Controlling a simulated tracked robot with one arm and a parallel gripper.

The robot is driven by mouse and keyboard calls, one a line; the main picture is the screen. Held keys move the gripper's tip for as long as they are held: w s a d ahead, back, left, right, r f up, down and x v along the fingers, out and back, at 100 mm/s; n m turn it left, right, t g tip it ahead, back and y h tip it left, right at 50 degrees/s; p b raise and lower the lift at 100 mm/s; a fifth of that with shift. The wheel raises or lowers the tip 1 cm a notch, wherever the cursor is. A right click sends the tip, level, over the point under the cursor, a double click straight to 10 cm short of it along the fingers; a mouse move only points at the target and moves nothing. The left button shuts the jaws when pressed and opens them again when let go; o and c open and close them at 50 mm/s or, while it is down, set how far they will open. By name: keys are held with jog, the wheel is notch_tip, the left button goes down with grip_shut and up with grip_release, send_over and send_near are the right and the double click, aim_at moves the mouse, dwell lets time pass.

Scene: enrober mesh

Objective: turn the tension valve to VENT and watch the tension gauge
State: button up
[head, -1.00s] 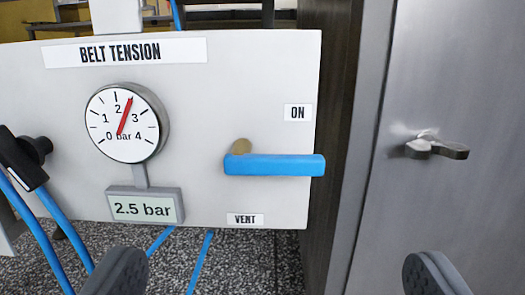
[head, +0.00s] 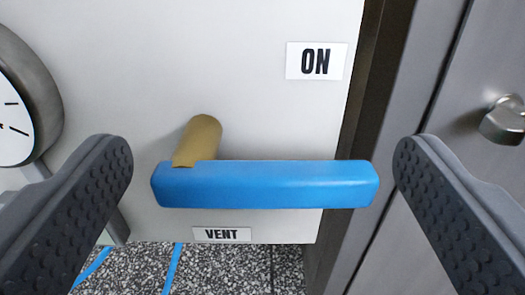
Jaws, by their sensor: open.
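The tension valve's blue lever (head: 265,185) lies level, pointing right from its brass stem (head: 200,140) on the white panel (head: 180,50). The ON label (head: 316,61) is above the lever's right part and the VENT label (head: 221,234) is below its left part. My gripper (head: 262,170) is open, with one finger on each side of the lever and gaps at both ends. The tension gauge (head: 22,105) is cut off at the left edge; its needle and most of its scale are out of view.
A grey metal door with a handle (head: 505,120) stands to the right of the panel, beyond a dark upright strip (head: 350,140). Blue hoses (head: 172,268) and a speckled floor (head: 230,268) show below the panel.

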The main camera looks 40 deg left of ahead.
jog(key=c, duration=1)
jog(key=shift+a, duration=0.2)
jog(key=shift+d, duration=0.1)
